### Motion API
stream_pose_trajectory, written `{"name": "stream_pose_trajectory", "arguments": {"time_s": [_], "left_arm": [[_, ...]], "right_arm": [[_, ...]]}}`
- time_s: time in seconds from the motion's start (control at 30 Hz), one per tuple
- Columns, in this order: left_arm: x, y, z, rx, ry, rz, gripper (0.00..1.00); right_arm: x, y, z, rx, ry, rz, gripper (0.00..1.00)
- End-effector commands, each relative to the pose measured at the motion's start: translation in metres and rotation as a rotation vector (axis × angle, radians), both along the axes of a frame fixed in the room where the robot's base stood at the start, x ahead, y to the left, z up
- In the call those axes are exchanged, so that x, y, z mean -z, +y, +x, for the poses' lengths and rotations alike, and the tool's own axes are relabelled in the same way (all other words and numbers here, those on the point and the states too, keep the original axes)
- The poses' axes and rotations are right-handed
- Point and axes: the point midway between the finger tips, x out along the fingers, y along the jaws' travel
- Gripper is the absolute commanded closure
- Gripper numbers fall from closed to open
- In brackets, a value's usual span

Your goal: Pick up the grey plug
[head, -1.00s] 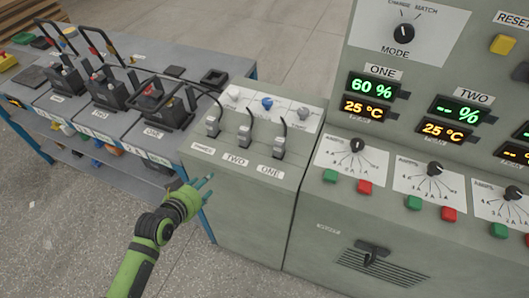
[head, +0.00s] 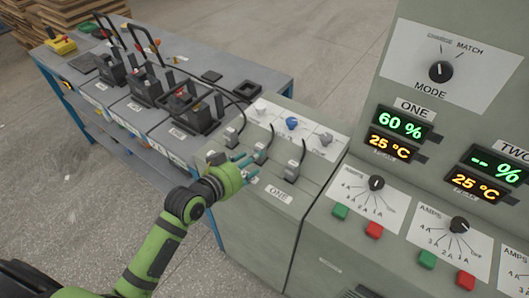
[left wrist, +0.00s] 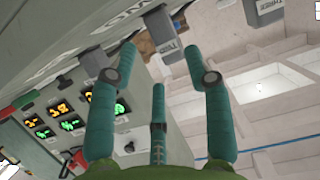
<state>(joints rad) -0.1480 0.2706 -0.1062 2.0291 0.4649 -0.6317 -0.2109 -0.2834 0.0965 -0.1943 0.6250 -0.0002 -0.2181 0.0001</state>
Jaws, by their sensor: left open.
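Three grey plugs with black cables stand in a row on the ledge of the grey-green cabinet: a left one (head: 232,135), a middle one (head: 262,154) and a right one (head: 293,170) above the label ONE. Behind them a white strip carries a white, a blue and a grey round piece (head: 326,139). My left gripper (head: 245,165) is open and empty, in front of the left and middle plugs, partly covering the ledge labels. In the left wrist view grey blocks (left wrist: 160,27) show beyond its spread fingers (left wrist: 160,90). My right gripper is out of view.
The control panel with MODE knob (head: 441,71) and green displays stands at the right. A grey-blue bench (head: 215,62) with several black battery holders and handles stretches to the back left. Cables run from there to the plugs. The floor at front left is clear.

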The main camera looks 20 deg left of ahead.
Motion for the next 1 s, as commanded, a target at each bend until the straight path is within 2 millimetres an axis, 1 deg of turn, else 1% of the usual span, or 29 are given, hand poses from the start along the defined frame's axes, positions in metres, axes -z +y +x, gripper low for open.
{"name": "stream_pose_trajectory", "arguments": {"time_s": [0.2,0.33,0.5,0.7,0.73,0.77,0.8,0.83,0.87,1.0], "left_arm": [[0.003,-0.007,0.025,-0.001,0.000,-0.002,0.50],[0.010,-0.012,0.041,-0.001,-0.001,-0.002,0.50],[0.015,-0.016,0.051,0.000,-0.001,0.001,0.50],[0.016,-0.016,0.051,0.000,-0.001,0.001,0.50],[0.016,-0.016,0.051,0.000,-0.001,0.001,0.54],[0.016,-0.016,0.051,0.000,-0.001,0.001,0.66],[0.016,-0.016,0.051,0.000,-0.001,0.001,0.82],[0.016,-0.016,0.051,0.000,0.000,0.001,0.94],[0.016,-0.016,0.051,0.000,0.000,0.001,0.97],[0.015,-0.015,0.051,-0.001,-0.002,0.001,0.97]], "right_arm": [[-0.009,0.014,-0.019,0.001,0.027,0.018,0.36],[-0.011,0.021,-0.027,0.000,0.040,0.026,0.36],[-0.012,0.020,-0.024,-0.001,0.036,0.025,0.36],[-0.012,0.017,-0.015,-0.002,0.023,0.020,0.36],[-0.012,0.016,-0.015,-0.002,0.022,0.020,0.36],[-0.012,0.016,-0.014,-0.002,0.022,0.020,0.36],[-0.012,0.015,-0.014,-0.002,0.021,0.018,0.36],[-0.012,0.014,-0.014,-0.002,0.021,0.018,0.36],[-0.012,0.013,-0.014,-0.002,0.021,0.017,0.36],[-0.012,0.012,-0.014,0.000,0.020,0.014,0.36]]}}
